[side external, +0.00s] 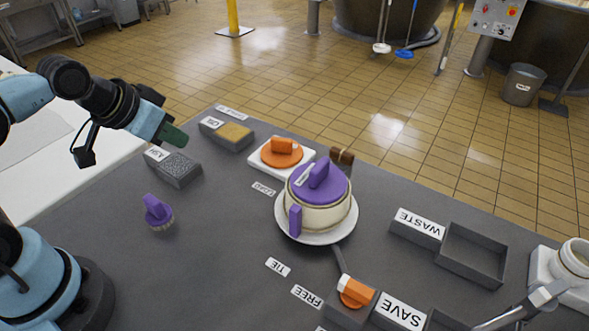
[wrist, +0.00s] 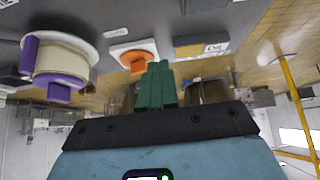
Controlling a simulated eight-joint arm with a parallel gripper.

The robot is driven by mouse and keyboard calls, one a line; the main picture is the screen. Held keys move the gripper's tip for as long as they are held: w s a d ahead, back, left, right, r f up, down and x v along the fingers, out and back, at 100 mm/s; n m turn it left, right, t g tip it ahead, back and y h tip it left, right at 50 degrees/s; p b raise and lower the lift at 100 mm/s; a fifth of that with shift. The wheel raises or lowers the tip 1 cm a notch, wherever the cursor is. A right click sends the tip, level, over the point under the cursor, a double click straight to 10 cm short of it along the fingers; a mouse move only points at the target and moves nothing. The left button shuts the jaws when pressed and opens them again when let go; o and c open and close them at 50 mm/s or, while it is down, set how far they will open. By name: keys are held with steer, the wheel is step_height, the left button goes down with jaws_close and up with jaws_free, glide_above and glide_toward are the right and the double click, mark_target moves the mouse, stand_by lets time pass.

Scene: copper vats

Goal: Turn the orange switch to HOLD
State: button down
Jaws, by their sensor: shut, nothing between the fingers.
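An orange switch (side external: 355,291) with a white-ended handle sits on a grey box at the front of the table in the side view. Labels TIE (side external: 278,267) and FREE (side external: 307,297) lie to its left; another label at the bottom edge is cut off. No label that I can read says HOLD. A second orange piece with a raised handle (side external: 282,152) sits on a white base farther back; it also shows in the wrist view (wrist: 134,60). My gripper (side external: 174,138), with green fingers, is shut and empty above the table's back left, apart from everything. Its fingers show in the wrist view (wrist: 158,68).
A cream pot with purple lid (side external: 318,187) stands on a white plate mid-table. A purple brush (side external: 157,213), a grey block (side external: 174,167) and a sponge box (side external: 227,133) are left. A WASTE tray (side external: 472,254) and a white jar (side external: 574,258) are right. Table front left is clear.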

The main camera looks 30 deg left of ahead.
steer(key=c, duration=1.7)
jaws_free()
steer(key=o, duration=0.6)
steer(key=w+d+r+m, duration=0.1)
steer(key=d, duration=0.1)
steer(key=w+d+r+m+g+h, duration=0.1)
steer(key=d+m, duration=0.1)
steer(key=d, duration=0.1)
steer(key=w+d+r+m+g, duration=0.1)
steer(key=d, duration=0.1)
steer(key=shift+d+r, duration=0.25)
steer(key=shift+d, duration=0.15)
steer(key=r+m+g+y, duration=0.1)
steer(key=m+g, duration=0.4)
steer(key=m, duration=0.9)
glide_above(357, 287)
step_height(357, 287, down, 12)
steer(key=shift+r, duration=0.15)
steer(key=shift+c, duration=0.2)
jaws_close()
